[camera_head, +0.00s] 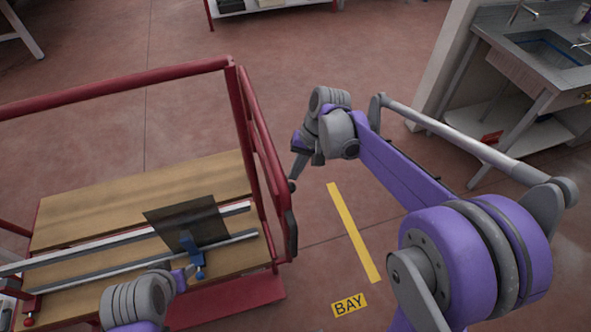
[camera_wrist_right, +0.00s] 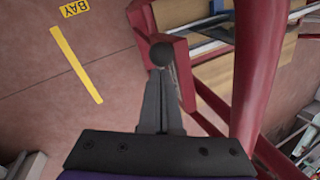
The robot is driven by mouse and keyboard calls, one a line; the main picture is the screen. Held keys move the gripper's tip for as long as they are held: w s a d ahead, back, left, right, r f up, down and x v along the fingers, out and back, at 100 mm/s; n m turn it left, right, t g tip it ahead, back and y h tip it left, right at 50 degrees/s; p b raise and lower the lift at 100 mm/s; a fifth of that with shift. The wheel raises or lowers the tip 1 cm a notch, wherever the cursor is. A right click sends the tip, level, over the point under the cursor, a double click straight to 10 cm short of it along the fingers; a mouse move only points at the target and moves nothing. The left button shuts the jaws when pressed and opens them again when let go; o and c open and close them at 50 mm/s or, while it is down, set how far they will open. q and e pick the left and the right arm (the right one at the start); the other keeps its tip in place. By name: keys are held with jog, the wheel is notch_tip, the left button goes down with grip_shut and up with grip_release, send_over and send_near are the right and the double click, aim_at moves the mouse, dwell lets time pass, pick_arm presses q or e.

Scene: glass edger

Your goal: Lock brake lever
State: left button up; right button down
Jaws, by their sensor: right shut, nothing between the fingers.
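A red cart (camera_head: 237,120) with a wooden deck stands on the left in the head view. A dark round knob (camera_head: 292,185), which I take for the brake lever's end, is at the cart's right side. In the right wrist view the knob (camera_wrist_right: 162,53) is at my fingertips, in front of a red cart part (camera_wrist_right: 180,68); the rest of the lever is not clear. My right gripper (camera_head: 298,174) points down at the knob. Its fingers (camera_wrist_right: 161,78) are shut with nothing between them. My left gripper (camera_head: 184,277) is over the deck, small and partly hidden by its own wrist.
A sink bench (camera_head: 500,52) is at the upper right. The floor around the yellow line (camera_head: 354,235) is clear.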

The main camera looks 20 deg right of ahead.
pick_arm(q)
jog(key=shift+s+f+b, duration=0.25)
jog(key=shift+f+b, duration=0.2)
jog(key=shift+f, duration=0.2)
jog(key=shift+s+f+b, duration=0.2)
jog(key=shift+f+b, duration=0.25)
jog(key=shift+f, duration=0.15)
jog(key=shift+s+f+b, duration=0.25)
jog(key=shift+f+b, duration=0.2)
jog(key=shift+f, duration=0.2)
pick_arm(e)
jog(key=s+f+t, duration=0.4)
jog(key=shift+s+f+n, duration=0.2)
jog(key=shift+s+n, duration=0.1)
jog(key=shift+s, duration=0.05)
jog(key=shift+s+d, duration=0.1)
pick_arm(q)
jog(key=shift+r, duration=0.1)
